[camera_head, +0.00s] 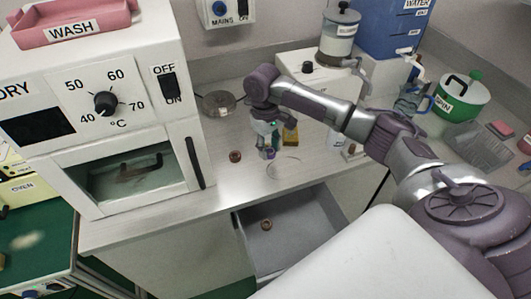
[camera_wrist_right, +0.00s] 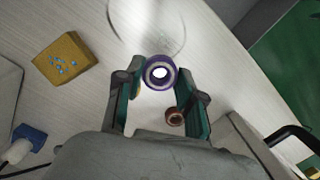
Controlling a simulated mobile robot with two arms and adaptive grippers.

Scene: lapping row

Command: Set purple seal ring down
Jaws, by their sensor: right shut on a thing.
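My right gripper (camera_head: 267,152) reaches down over the counter (camera_head: 215,200), its fingers shut on the purple seal ring (camera_wrist_right: 160,72). In the right wrist view the ring sits between the fingertips (camera_wrist_right: 159,85), its pale centre facing the camera. In the head view the ring (camera_head: 270,154) is a small purple spot at the fingertips. A thin round outline (camera_head: 284,167) lies on the counter just right of the gripper; it also shows beyond the ring in the wrist view (camera_wrist_right: 183,40). I cannot tell the ring's exact height above the counter. My left gripper is in neither view.
A brown ring (camera_head: 235,156) lies on the counter left of the gripper. Another (camera_head: 266,224) lies in the open drawer (camera_head: 300,225) below. A yellow-brown block (camera_head: 290,136) stands behind the gripper. A white oven-like box (camera_head: 95,100) bounds the left; a glass dish (camera_head: 218,103) is behind.

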